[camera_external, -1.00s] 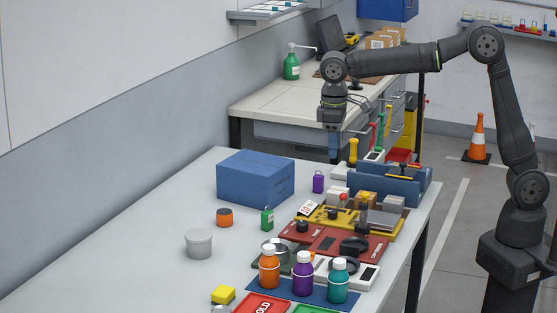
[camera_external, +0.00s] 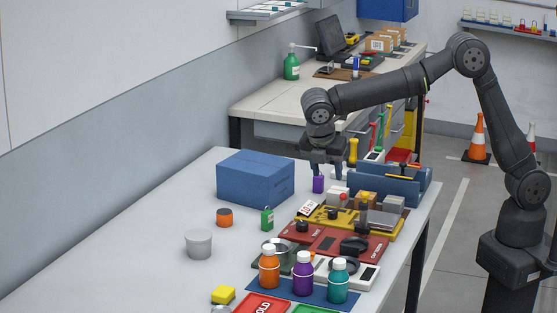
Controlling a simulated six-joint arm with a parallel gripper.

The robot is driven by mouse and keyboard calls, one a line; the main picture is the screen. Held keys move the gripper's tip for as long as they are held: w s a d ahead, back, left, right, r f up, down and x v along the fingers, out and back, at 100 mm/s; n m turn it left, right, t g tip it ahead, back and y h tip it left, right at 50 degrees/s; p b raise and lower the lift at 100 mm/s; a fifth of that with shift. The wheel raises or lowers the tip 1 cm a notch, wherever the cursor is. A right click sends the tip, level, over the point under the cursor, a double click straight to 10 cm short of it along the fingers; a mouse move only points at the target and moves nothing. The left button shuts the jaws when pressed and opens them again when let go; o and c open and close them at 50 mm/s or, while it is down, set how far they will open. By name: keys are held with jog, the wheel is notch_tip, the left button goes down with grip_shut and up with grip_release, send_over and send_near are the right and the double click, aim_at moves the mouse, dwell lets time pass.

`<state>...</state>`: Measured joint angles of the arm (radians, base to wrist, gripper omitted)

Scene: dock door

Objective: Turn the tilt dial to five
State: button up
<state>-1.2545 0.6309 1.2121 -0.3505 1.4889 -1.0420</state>
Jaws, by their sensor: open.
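The control panels lie in a row on the near table. A dark red panel (camera_external: 322,240) carries a black knob (camera_external: 302,226) at its left and a larger dark round part (camera_external: 354,246) at its right. Its white lettering and any scale are too small to read, so I cannot tell for sure which knob is the tilt dial or where it points. A yellow panel (camera_external: 375,229) behind it bears more small controls.
A blue box (camera_external: 255,179) stands left of my gripper. A blue bin (camera_external: 384,188) stands to the right. Orange (camera_external: 269,268), purple (camera_external: 303,276) and teal (camera_external: 339,283) bottles stand in front of the panels. The left of the table is mostly clear around a grey cup (camera_external: 198,243).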

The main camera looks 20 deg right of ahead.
aim_at(333, 211)
jog(key=x, duration=1.4)
jog(key=shift+f, duration=0.15)
jog(key=c, duration=1)
